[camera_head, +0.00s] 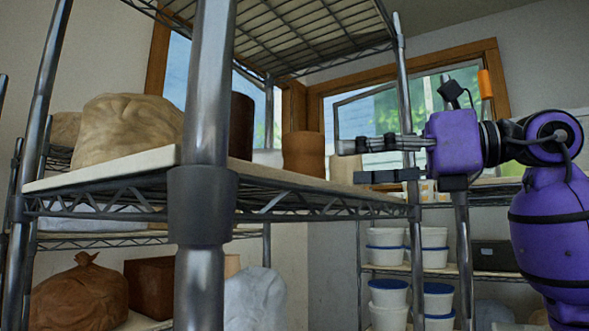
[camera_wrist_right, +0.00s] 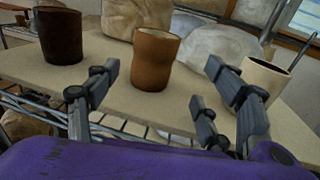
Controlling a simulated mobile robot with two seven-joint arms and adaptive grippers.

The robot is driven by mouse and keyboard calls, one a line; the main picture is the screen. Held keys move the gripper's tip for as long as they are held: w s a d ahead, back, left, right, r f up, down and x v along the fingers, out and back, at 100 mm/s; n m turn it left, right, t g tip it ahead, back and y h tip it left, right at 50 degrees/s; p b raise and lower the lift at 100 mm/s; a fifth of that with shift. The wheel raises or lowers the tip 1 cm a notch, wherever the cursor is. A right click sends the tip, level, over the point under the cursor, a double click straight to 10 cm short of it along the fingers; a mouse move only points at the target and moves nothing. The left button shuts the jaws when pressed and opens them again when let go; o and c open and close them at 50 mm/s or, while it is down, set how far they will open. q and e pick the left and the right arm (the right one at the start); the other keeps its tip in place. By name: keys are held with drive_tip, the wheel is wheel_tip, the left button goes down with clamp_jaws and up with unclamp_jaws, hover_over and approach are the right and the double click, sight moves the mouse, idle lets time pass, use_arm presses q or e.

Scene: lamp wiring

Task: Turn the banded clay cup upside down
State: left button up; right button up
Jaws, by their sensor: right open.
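A reddish-brown clay cup (camera_wrist_right: 153,60) stands on the shelf board in the right wrist view, its rim upward. It also shows in the head view (camera_head: 303,153). I cannot make out clear bands on it. A dark brown cup (camera_wrist_right: 60,36) stands left of it, and a cream cup (camera_wrist_right: 263,84) stands to the right, partly behind a finger. My right gripper (camera_head: 350,161) is open and empty, its fingers pointing left at the shelf's right end. In the wrist view its fingers (camera_wrist_right: 155,85) lie either side of the reddish-brown cup, apart from it. My left gripper is out of view.
The shelf board (camera_head: 110,163) has a wire rack beneath it. A thick metal post (camera_head: 205,90) stands in front. Large wrapped clay lumps (camera_head: 125,130) sit on the board. White tubs (camera_head: 386,245) stand on a lower shelf behind. The board's front strip is clear.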

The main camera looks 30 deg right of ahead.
sight(313, 158)
drive_tip(key=shift+w+a, duration=0.6)
drive_tip(key=shift+a, duration=0.1)
drive_tip(key=p+x, duration=0.1)
drive_tip(key=x, duration=0.4)
drive_tip(key=shift+s+a+p, duration=0.15)
drive_tip(key=shift+a+p, duration=0.1)
drive_tip(key=shift+p, duration=0.15)
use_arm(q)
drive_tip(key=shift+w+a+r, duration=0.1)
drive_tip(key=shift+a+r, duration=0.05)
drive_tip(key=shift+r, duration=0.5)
use_arm(e)
drive_tip(key=shift+w+a+f, duration=0.1)
drive_tip(key=shift+w+f, duration=0.1)
drive_tip(key=shift+w, duration=0.05)
drive_tip(key=c, duration=1.5)
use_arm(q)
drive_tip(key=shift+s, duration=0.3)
use_arm(e)
drive_tip(key=shift+o, duration=0.2)
drive_tip(key=shift+r, duration=0.15)
